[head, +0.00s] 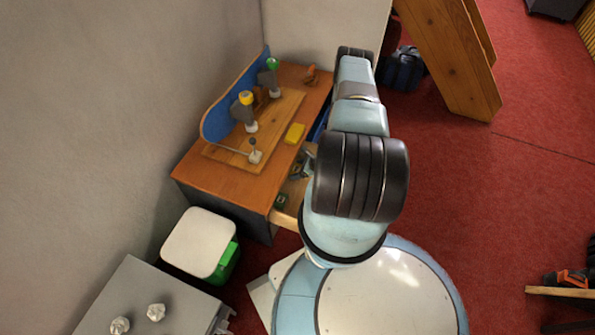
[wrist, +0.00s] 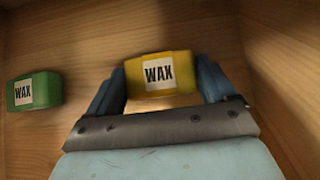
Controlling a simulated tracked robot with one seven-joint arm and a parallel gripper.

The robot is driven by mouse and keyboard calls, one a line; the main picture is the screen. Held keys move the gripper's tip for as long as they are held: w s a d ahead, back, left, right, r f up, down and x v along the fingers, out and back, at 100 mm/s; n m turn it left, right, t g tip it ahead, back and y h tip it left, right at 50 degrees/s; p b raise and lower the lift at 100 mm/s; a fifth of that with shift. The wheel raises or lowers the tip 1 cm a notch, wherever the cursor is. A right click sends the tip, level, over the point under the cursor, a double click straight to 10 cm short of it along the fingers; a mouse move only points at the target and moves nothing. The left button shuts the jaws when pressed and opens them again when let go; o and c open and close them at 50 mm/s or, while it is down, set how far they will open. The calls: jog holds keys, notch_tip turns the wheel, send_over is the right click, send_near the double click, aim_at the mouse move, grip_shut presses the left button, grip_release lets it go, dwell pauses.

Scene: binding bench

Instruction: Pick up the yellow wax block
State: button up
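The yellow wax block (wrist: 160,74), with a white WAX label, is between the two fingers of my gripper (wrist: 161,80) in the wrist view. Both fingers meet its sides, and I see no gap there. It looks larger than the green block, so it seems nearer the camera; its height above the wooden drawer floor (wrist: 75,135) is hard to tell. In the head view my arm mostly hides the gripper and the open drawer.
A green wax block (wrist: 34,91) lies left in the drawer. The drawer's wall (wrist: 285,55) is close on the right. In the head view, another yellow block (head: 295,133) lies on the bench top (head: 192,176), near a wooden board with tools (head: 236,157).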

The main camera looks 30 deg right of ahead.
jog(key=c, duration=0.5)
jog(key=shift+r, duration=0.1)
